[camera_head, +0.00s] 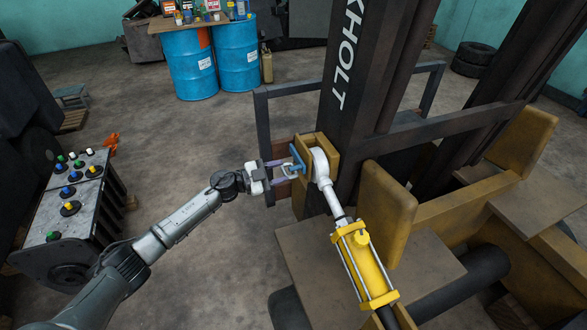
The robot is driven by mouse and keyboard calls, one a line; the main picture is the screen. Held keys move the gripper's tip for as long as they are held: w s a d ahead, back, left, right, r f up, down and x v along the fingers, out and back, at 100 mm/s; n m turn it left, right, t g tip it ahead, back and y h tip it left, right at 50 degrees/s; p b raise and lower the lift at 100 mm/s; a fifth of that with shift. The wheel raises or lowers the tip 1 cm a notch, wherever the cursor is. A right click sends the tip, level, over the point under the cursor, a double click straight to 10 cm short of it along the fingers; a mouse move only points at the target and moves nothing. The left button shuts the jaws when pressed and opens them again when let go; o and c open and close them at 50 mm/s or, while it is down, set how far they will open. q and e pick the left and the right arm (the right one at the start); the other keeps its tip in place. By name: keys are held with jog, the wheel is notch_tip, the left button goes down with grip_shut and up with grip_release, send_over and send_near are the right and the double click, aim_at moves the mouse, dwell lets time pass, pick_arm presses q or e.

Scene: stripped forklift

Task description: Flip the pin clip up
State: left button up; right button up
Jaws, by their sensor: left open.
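A small blue clip (298,158) shows at the yellow bracket (328,150) on the forklift mast. I take it to be the pin clip, and it stands beside the white rod end of the cylinder (322,165). My left gripper (284,168) reaches in from the left, just left of the clip. Its purple-grey fingers are open and point at the clip. I cannot tell whether a finger touches the clip. My right gripper is not in view.
The yellow hydraulic cylinder (362,262) slopes down to the right from the bracket. The dark mast (362,95) rises behind it. A control box with coloured buttons (72,207) stands at left. Blue barrels (238,56) stand at the back. Open floor lies below my left arm.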

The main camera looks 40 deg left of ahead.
aim_at(293, 167)
pick_arm(q)
jog(key=shift+x, duration=2.5)
grip_shut()
